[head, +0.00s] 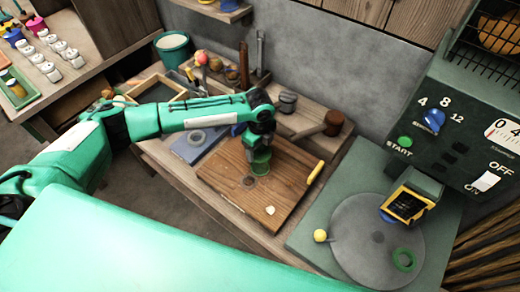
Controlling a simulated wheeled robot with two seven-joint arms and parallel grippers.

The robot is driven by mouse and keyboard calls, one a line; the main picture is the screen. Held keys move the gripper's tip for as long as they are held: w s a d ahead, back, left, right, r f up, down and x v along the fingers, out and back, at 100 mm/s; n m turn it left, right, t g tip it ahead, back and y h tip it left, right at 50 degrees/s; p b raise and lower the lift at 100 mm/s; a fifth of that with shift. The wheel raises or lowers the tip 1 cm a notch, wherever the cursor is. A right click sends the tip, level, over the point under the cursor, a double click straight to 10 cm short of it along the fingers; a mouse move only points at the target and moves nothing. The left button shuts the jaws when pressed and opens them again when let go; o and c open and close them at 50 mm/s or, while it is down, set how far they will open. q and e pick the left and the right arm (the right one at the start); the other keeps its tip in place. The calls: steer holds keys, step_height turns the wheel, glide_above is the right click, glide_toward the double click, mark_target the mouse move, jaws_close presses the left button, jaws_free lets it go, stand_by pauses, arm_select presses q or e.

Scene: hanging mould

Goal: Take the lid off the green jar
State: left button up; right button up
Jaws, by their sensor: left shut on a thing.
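The small green jar (262,167) stands on the brown wooden board (225,178) in the middle of the bench. My left gripper (257,150) comes down from above and is shut at the top of the jar. The lid is hidden by the fingers, so I cannot tell whether it is still seated on the jar or lifted slightly. My right gripper is not in view.
A dark round spot (248,181), a pale lump (270,211) and a yellow-handled tool (315,173) are on the board. A wooden mallet (331,123) lies behind. At right, a machine has a grey disc (350,235) bearing a green ring (404,259).

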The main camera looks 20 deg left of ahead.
arm_select(q)
steer(key=shift+r, duration=0.15)
step_height(320, 180, up, 19)
steer(key=b, duration=1.6)
glide_above(219, 171)
step_height(219, 171, down, 22)
steer(key=shift+f, duration=0.25)
step_height(219, 171, down, 5)
steer(key=shift+f, duration=0.2)
steer(key=shift+w+f, duration=0.1)
steer(key=shift+f, duration=0.4)
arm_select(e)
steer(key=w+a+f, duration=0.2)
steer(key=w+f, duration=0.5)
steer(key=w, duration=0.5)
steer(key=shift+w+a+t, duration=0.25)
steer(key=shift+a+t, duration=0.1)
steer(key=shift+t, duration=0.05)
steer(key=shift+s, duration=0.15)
